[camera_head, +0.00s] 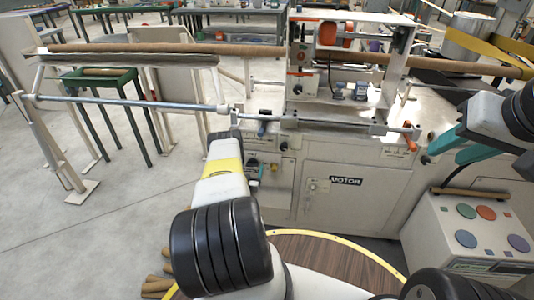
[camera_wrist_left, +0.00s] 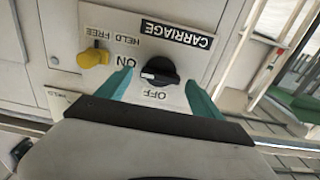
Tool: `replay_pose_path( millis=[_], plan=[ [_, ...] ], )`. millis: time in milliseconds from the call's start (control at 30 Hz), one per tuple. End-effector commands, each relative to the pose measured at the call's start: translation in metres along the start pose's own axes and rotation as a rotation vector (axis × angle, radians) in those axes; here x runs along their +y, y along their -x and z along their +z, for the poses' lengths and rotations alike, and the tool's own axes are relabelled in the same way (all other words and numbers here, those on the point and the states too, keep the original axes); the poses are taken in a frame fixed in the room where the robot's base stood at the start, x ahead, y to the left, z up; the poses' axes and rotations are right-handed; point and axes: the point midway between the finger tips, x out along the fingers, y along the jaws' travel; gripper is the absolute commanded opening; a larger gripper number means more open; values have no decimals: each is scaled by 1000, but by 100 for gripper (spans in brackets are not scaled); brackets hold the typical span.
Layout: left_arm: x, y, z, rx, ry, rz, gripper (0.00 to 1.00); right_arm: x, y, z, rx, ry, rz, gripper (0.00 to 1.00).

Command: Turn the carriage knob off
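The black carriage knob (camera_wrist_left: 160,70) is on a pale panel in the left wrist view, under an upside-down CARRIAGE label (camera_wrist_left: 177,33). Its grip bar lies roughly crosswise, with a pale mark at its left end, near the ON label (camera_wrist_left: 124,63). The OFF label (camera_wrist_left: 155,95) is below the knob. My left gripper (camera_wrist_left: 160,92) is open, its teal fingers on either side of the knob with gaps. In the head view, my left arm (camera_head: 222,175) reaches to the machine front and its fingers are unclear. My right gripper (camera_head: 466,143) is at the right, partly visible.
A yellow knob (camera_wrist_left: 94,57) labelled HELD FREE is left of the carriage knob. A metal rod (camera_head: 140,103) crosses the machine's left side. A MOTOR cabinet door (camera_head: 335,205) is right of my left arm. A control box (camera_head: 475,235) with coloured buttons stands at the right.

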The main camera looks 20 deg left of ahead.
Motion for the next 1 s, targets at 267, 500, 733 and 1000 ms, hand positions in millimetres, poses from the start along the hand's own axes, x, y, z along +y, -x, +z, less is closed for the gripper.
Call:
replay_pose_path(
  millis=[267,500,733,1000],
  plan=[
    [0,0,0,0,0,0,21,0,0,0,0,0,0,36],
    [0,0,0,0,13,-1,14,0,0,0,0,0,0,36],
    [-1,0,0,-1,101,0,14,0,0,0,0,0,0,36],
    [-2,1,1,-1,318,-2,14,0,0,0,0,0,0,36]
  ],
)
